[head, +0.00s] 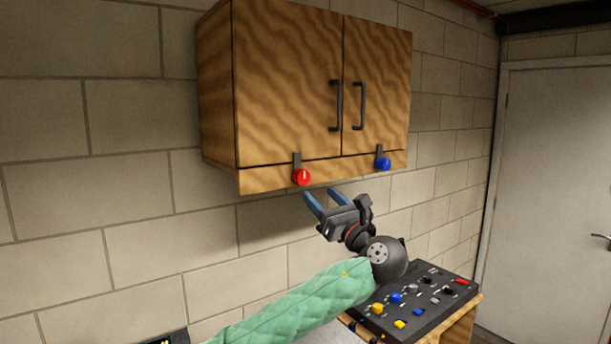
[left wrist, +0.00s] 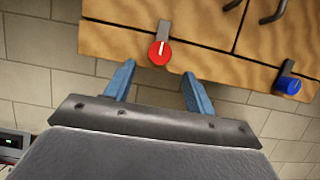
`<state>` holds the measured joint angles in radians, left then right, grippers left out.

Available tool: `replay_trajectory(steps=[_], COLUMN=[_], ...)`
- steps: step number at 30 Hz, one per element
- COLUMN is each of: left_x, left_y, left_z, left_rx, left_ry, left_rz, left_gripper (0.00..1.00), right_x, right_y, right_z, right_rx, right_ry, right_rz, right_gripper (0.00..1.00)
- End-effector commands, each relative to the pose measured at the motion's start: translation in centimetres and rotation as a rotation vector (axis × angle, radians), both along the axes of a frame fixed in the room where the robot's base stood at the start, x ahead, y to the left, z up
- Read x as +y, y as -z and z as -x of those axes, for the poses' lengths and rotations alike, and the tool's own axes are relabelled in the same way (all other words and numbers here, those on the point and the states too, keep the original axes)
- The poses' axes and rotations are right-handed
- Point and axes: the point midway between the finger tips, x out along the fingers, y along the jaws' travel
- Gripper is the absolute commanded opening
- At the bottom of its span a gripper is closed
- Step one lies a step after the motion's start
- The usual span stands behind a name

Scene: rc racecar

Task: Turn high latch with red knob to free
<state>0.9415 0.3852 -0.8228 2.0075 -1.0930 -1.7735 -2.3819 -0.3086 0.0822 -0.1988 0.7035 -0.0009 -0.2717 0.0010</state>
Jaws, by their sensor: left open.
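The red knob (head: 302,177) sits on the lower rail of the wooden wall cabinet (head: 285,90), under its left door. A dark latch tab (head: 297,160) stands upright above the knob, reaching onto the door. The red knob also shows in the left wrist view (left wrist: 160,53), with a white mark pointing up. My left gripper (head: 322,197) is open and empty, just below and to the right of the red knob, apart from it. In the left wrist view the knob lies beyond and between the blue fingertips (left wrist: 158,74). My right gripper is not in view.
A blue knob (head: 383,164) with its own upright latch is on the rail under the right door. Two dark door handles (head: 338,105) are above. A control panel (head: 420,303) with coloured knobs stands below right. The wall below the cabinet is clear.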

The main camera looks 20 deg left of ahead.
Motion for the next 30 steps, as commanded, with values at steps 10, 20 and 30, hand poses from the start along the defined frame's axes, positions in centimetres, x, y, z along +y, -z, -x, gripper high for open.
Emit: replay_trajectory(steps=[10, 20, 30], left_x=[2.4, 5.2, 5.7], left_y=[-2.0, -3.1, -3.1], left_z=[-1.8, -4.0, -4.4], left_rx=[0.001, 0.002, 0.0], left_ry=[-0.007, -0.006, -0.003], left_rz=[-0.006, -0.005, -0.004], left_gripper=[0.55, 0.55, 0.55], right_x=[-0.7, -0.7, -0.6], right_y=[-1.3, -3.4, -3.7], right_z=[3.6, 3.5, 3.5], right_rx=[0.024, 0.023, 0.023], right_ry=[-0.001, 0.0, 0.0], right_rz=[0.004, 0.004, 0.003], right_gripper=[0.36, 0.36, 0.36])
